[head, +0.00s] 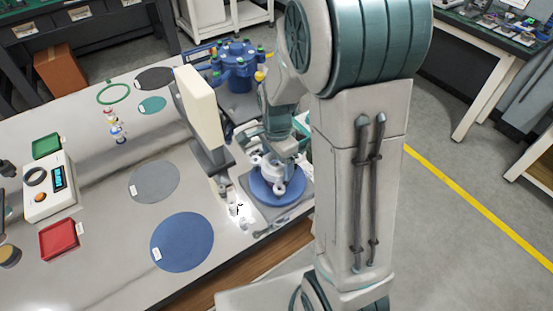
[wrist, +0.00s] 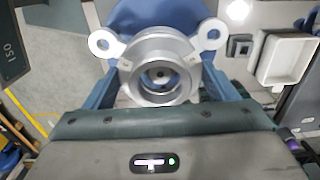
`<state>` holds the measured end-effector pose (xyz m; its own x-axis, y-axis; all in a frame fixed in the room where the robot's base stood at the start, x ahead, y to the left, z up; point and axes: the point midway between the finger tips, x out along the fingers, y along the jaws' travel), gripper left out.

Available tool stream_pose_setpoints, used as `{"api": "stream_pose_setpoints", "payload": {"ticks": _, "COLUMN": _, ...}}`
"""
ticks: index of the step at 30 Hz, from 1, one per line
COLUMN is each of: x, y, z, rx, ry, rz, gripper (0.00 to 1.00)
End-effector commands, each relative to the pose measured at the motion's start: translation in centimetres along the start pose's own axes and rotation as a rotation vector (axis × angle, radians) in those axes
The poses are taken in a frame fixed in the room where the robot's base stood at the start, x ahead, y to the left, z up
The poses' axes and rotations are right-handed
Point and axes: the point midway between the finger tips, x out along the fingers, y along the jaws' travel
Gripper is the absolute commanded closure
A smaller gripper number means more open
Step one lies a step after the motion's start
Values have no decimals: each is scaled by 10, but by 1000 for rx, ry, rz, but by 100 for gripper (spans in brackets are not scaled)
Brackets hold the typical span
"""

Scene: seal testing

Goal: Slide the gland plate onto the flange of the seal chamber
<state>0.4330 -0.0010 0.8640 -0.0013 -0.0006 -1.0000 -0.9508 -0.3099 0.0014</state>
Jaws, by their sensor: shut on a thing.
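The gland plate (wrist: 160,78) is a silver ring with two eared lugs, each with a hole. In the wrist view it sits between the two blue fingers of my gripper (wrist: 160,90), which is shut on it. In the head view my gripper (head: 277,157) holds the silver part (head: 278,186) over a round blue disc (head: 262,191) on a grey square base (head: 262,209). The blue disc also shows behind the plate in the wrist view (wrist: 155,14). I cannot tell whether plate and disc touch, or whether the disc belongs to the seal chamber flange.
A blue housing (head: 238,65) with coloured caps stands at the back. A cream panel (head: 197,107) on a dark stand is left of my gripper. Grey (head: 154,182) and blue (head: 182,243) round mats, a red tray (head: 60,239) and a meter (head: 48,188) lie farther left.

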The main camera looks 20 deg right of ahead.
Motion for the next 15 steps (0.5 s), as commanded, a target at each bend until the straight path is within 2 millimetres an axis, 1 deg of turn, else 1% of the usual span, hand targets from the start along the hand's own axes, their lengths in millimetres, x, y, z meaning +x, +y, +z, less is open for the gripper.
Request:
{"api": "stream_pose_setpoints", "payload": {"ticks": 9, "x": 12, "y": -1, "z": 0, "rx": 0, "ry": 0, "rz": -1, "gripper": 54}}
{"api": "stream_pose_setpoints", "payload": {"ticks": 15, "x": 13, "y": -1, "z": 0, "rx": 0, "ry": 0, "rz": -1, "gripper": 54}}
